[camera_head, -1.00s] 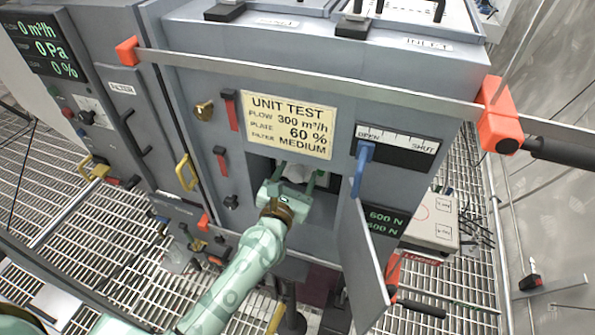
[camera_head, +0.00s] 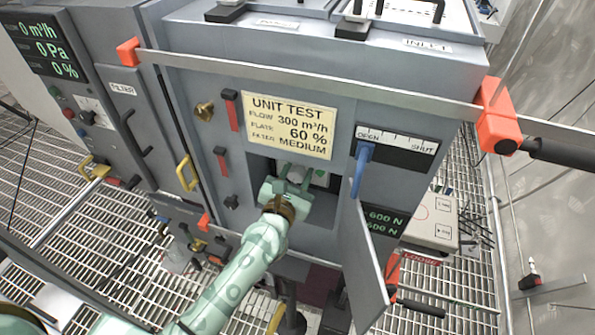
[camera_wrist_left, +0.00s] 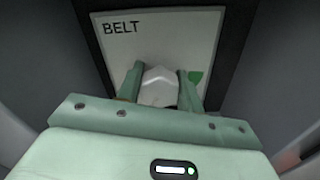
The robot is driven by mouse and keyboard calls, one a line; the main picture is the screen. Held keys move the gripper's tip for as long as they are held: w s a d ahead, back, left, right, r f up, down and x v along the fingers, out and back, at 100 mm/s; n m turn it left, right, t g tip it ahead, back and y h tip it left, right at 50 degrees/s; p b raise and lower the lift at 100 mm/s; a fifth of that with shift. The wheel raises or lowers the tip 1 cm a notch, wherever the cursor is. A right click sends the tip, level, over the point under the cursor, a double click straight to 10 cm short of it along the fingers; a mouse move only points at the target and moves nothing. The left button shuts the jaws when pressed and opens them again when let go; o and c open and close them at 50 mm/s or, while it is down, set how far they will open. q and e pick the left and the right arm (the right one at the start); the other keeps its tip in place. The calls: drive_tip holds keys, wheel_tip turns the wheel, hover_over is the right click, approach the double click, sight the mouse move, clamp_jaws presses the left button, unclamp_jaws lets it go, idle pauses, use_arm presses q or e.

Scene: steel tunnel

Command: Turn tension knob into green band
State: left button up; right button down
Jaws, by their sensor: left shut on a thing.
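The pale grey tension knob (camera_wrist_left: 159,86) stands out from a white plate marked BELT (camera_wrist_left: 150,36) inside a recess of the grey cabinet. The plate's green band (camera_wrist_left: 196,77) shows as a small patch just right of the knob, partly behind a finger. My left gripper (camera_head: 293,178) reaches into the recess below the yellow notice. In the left wrist view its two fingers (camera_wrist_left: 161,82) are shut on the knob, one at each side. The knob's pointer cannot be made out. A small display (camera_head: 385,219) right of the recess shows two lines of 600 N. My right gripper is out of view.
The recess's open door (camera_head: 368,265) hangs just right of my left arm. A blue lever (camera_head: 361,168) sits on the OPEN-SHUT scale at the upper right.

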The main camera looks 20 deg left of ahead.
use_arm(q)
drive_tip(key=m+p, duration=0.2)
drive_tip(key=m, duration=0.1)
drive_tip(key=shift+r+m, duration=0.15)
drive_tip(key=shift+m, duration=0.25)
drive_tip(key=m+p, duration=0.2)
drive_tip(key=m, duration=0.2)
drive_tip(key=shift+d+m, duration=0.1)
drive_tip(key=shift+m, duration=0.2)
drive_tip(key=m+p, duration=0.1)
drive_tip(key=m, duration=0.2)
drive_tip(key=shift+p, duration=0.4)
drive_tip(key=shift+f+m+p, duration=0.25)
drive_tip(key=shift+m+p, duration=0.3)
drive_tip(key=shift+m, duration=1.15)
drive_tip(key=shift+f, duration=0.1)
drive_tip(key=o, duration=1)
